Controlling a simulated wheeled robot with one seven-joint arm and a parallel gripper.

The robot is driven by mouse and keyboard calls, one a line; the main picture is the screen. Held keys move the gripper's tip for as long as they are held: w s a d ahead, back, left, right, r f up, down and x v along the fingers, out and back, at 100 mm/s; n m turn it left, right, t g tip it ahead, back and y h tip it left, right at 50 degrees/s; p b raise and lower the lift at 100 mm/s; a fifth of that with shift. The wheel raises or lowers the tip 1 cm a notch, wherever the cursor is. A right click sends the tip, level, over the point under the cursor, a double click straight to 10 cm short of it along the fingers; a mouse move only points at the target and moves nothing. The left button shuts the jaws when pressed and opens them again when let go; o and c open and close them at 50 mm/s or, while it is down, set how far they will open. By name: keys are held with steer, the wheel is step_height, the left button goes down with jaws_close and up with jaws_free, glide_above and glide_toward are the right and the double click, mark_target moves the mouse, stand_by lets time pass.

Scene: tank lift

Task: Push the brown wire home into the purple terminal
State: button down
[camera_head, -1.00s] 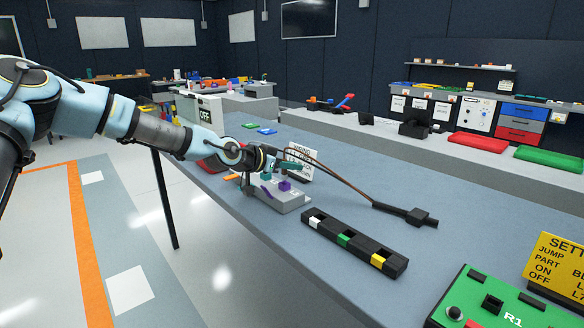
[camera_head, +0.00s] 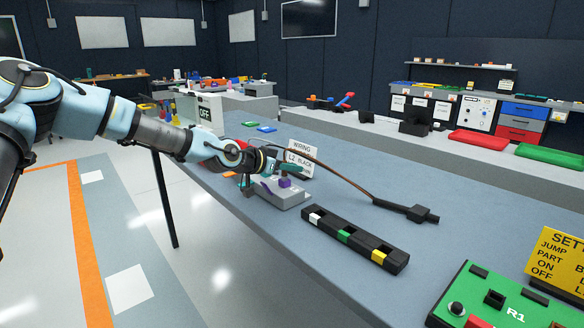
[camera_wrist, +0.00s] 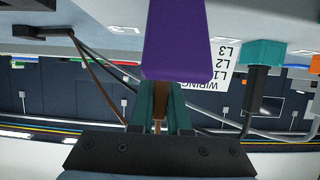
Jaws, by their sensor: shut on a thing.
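The purple terminal (camera_head: 285,183) sits on a grey block (camera_head: 291,200) on the bench. In the wrist view the purple terminal (camera_wrist: 177,40) is large, directly beyond my fingertips. My gripper (camera_head: 288,168) has teal fingers and is just above and behind the terminal in the head view. In the wrist view my gripper (camera_wrist: 160,102) is shut on the brown wire (camera_wrist: 158,122), which shows as a thin strip between the fingers. The wire's tip is hidden by the terminal and fingers, so I cannot tell how deep it sits. The brown wire (camera_head: 345,180) arches right to a black connector (camera_head: 418,213).
A teal terminal (camera_wrist: 265,53) with a black wire is beside the purple one. A white wiring sign (camera_head: 301,158) stands behind the block. A black strip with coloured squares (camera_head: 355,240) lies in front right. The bench between is clear.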

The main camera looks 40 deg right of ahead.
steer(key=shift+f+b, duration=0.35)
steer(key=shift+f, duration=0.2)
steer(key=c, duration=0.8)
jaws_free()
steer(key=shift+a, duration=0.1)
steer(key=shift+w+a+r, duration=0.1)
steer(key=shift+a+r, duration=0.05)
steer(key=shift+a, duration=0.2)
steer(key=b+v, duration=0.2)
steer(key=v, duration=0.8)
